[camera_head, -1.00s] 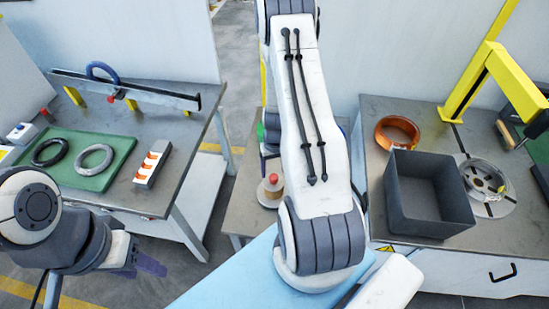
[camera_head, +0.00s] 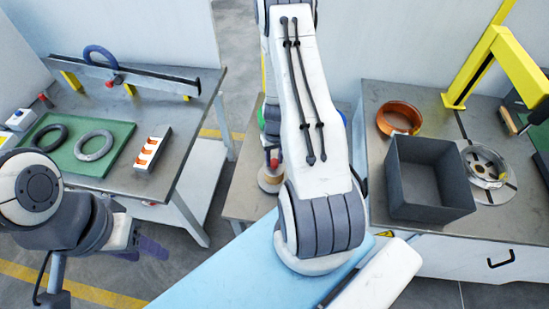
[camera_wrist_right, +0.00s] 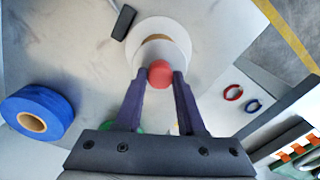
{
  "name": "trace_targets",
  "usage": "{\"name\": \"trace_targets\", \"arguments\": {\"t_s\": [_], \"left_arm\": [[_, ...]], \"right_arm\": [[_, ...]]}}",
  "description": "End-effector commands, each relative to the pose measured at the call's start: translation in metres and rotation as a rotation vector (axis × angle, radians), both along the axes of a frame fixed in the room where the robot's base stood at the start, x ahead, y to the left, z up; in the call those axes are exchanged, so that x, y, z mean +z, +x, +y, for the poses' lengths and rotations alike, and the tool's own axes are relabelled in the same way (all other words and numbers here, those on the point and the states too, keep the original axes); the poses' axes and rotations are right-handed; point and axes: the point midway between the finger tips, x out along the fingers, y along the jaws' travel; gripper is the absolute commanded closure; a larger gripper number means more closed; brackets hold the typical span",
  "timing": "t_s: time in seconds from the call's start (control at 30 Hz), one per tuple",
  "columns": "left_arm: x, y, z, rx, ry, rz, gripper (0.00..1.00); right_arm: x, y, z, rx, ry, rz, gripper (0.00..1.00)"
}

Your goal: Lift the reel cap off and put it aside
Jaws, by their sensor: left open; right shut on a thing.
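The red reel cap (camera_wrist_right: 160,73) sits between the fingertips of my right gripper (camera_wrist_right: 161,76), which is shut on it. The white reel (camera_wrist_right: 178,42) with a tan core shows just beyond it. In the head view the red cap (camera_head: 274,159) appears just above the reel (camera_head: 269,182) on the small middle table. I cannot tell how large the gap between them is. My right arm hides part of that table and the gripper. My left gripper (camera_head: 151,249) is open and empty, low at the left, apart from the reel.
A blue tape roll (camera_wrist_right: 38,117) lies near the reel. The left bench holds a green mat (camera_head: 112,151) with two rings. The right bench holds a grey open bin (camera_head: 403,192), an orange coil (camera_head: 399,117) and a round turntable (camera_head: 493,190). Bare tabletop (camera_wrist_right: 80,65) lies beside the reel.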

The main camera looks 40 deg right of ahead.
Motion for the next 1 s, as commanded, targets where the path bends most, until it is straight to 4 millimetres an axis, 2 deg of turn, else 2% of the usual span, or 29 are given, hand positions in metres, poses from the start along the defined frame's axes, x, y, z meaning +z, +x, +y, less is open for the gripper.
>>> {"name": "trace_targets", "arguments": {"t_s": [0.27,1.0], "left_arm": [[0.004,0.000,0.000,0.000,0.000,0.000,0.50],[0.029,0.000,0.000,0.000,0.000,0.000,0.50]], "right_arm": [[0.004,0.000,0.000,0.000,0.000,0.000,1.00],[0.034,0.000,0.000,-0.001,0.000,0.000,1.00]]}}
